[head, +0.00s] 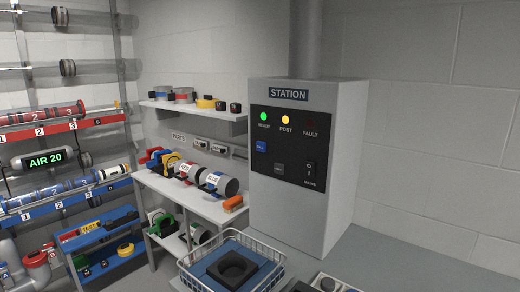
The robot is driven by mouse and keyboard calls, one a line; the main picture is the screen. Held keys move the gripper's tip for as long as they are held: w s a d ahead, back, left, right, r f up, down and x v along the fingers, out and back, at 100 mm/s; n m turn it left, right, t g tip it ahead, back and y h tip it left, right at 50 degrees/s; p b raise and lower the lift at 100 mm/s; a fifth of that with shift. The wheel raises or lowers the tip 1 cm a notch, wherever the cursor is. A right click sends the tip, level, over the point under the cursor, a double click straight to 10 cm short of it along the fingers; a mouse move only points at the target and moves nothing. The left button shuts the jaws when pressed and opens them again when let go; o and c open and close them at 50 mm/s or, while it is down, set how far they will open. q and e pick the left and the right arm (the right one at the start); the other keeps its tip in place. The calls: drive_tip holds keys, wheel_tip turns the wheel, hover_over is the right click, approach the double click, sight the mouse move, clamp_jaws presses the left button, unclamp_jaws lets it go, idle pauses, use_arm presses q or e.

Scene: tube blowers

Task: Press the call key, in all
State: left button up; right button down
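The grey station cabinet (330,150) stands at the centre right with a black panel (290,122) on its front. A blue key (261,146) sits at the panel's left and a dark grey key (279,168) sits lower right of it. Both key labels are too small to read surely, so I cannot tell which is the call key. The green READY lamp (264,116) and the yellow POST lamp (285,119) are lit. The FAULT lamp (311,123) is dark. A black rocker switch (310,170) is at lower right. Neither gripper is in view.
A wire basket (184,271) with a blue base and a black square holder (232,267) stands before the cabinet. A shelf unit (207,206) with RED and BLUE canisters is left of it.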

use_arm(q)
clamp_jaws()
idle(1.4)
